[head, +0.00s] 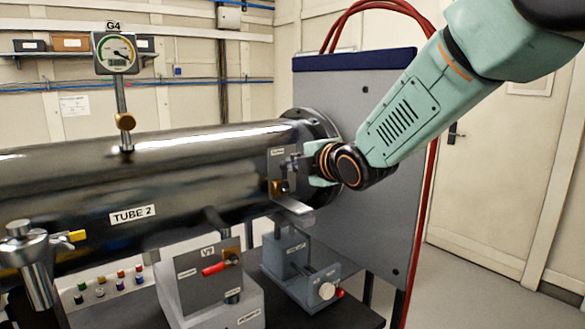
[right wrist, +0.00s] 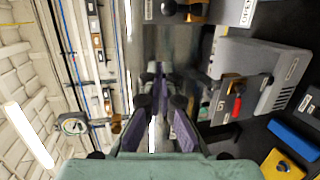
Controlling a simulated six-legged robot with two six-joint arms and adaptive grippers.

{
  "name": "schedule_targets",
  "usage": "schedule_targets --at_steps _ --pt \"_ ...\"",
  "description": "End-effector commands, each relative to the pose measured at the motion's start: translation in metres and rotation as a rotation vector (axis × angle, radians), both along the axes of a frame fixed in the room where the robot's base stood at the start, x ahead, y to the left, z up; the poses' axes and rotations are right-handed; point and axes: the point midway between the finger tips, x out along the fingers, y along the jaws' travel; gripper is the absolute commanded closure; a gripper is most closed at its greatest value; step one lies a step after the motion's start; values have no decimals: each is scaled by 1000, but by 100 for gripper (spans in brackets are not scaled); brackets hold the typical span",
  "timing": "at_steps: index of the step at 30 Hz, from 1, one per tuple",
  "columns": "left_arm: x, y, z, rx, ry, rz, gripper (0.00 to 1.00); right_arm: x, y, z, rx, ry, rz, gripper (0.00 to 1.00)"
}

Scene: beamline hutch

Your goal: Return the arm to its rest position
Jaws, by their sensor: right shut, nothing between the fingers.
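My right arm (head: 410,105) reaches in from the upper right, mint green with a dark wrist. My right gripper (head: 286,172) is at the right part of the dark tube, in front of a small grey plate (head: 279,154) with a brass part. In the right wrist view its fingers (right wrist: 155,78) are closed together with nothing between them. Whether the fingertips touch the plate or tube, I cannot tell. My left gripper is in neither view.
The tube (head: 180,180), labelled TUBE 2, runs across the front. Gauge G4 (head: 117,54) stands on it. A V9 box (head: 205,285) with a red lever is below. A grey panel (head: 375,170) and red hoses (head: 427,200) are close behind my wrist. Open floor lies right.

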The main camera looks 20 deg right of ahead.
Motion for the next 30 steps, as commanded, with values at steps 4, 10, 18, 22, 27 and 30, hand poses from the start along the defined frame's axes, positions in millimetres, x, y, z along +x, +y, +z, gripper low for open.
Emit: schedule_targets --at_steps 4,10,18,22,27,30 --pt "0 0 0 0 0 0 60 -3 0 0 8 3 -2 100" --pt "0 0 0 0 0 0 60 -6 0 -1 248 35 -67 100" --pt "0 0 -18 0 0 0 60 -49 -3 -129 833 288 -334 100" --pt "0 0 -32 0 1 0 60 -80 -6 -210 1000 413 -481 100" --pt "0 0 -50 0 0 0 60 -131 -9 -310 1149 556 -686 100" --pt "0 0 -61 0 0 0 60 -168 -11 -365 1208 633 -816 100"
